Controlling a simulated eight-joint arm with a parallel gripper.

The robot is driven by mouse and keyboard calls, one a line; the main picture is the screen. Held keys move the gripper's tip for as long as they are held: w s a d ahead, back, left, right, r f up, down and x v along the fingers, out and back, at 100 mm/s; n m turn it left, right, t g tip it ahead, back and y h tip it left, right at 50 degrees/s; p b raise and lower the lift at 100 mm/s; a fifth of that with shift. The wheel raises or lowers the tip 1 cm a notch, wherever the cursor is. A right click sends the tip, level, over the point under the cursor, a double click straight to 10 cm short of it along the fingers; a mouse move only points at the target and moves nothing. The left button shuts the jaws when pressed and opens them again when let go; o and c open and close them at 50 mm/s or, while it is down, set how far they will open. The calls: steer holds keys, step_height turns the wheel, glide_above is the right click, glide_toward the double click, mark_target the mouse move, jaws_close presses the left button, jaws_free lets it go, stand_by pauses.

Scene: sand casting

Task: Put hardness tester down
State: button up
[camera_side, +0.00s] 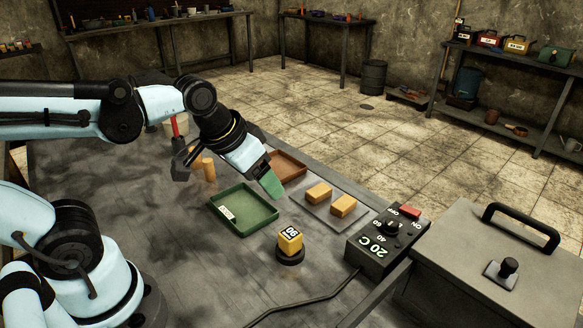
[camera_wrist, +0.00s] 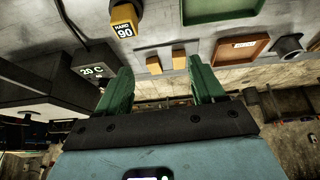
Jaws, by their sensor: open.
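The hardness tester (camera_side: 290,242) is a small yellow block marked 90 on a round black base. It stands upright on the grey table in front of the green tray. In the wrist view the hardness tester (camera_wrist: 124,20) shows at the top left, its label reading HARD 90. My gripper (camera_side: 272,187) is above the table between the green tray and the two tan blocks, apart from the tester. In the wrist view my green-fingered gripper (camera_wrist: 160,82) is open with nothing between its fingers.
A green tray (camera_side: 243,228) and a brown tray (camera_side: 296,166) lie near my gripper. Two tan blocks (camera_side: 318,193) sit on a grey plate. A black control box (camera_side: 376,254) reading 20 C and a grey lidded box (camera_side: 455,285) stand to the right. A cable crosses the front.

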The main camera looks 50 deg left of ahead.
steer(key=shift+s+a+f+t, duration=0.15)
steer(key=shift+a+t, duration=0.25)
steer(key=shift+t, duration=0.05)
steer(key=shift+s+a+f+t, duration=0.15)
steer(key=shift+a+t, duration=0.2)
steer(key=shift+t, duration=0.1)
